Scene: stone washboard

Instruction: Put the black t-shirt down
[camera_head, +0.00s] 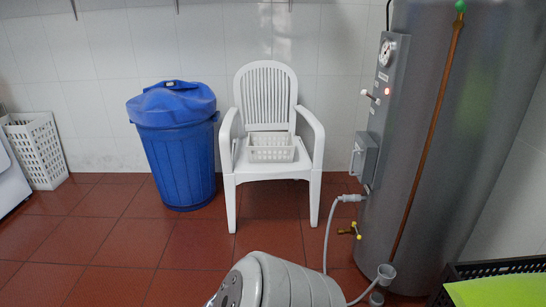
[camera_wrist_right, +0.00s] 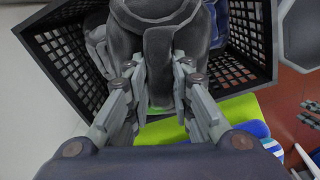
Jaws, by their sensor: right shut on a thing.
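In the right wrist view, my right gripper (camera_wrist_right: 158,92) is shut on a dark grey-black cloth, which looks like the black t-shirt (camera_wrist_right: 158,55). The cloth is bunched between the fingers and reaches up to the top of the picture. It is in front of a black slatted crate (camera_wrist_right: 240,45); whether it touches the crate, I cannot tell. The gripper and the shirt do not show in the head view. My left gripper is in neither view.
A bright green cloth (camera_head: 500,290) lies by a black crate (camera_head: 488,268) at bottom right. Blue cloth (camera_wrist_right: 252,128) shows beside the gripper. A grey boiler (camera_head: 440,150) with pipes stands right. A white chair (camera_head: 268,172) holds a small basket (camera_head: 271,154). A blue bin (camera_head: 180,165) stands left.

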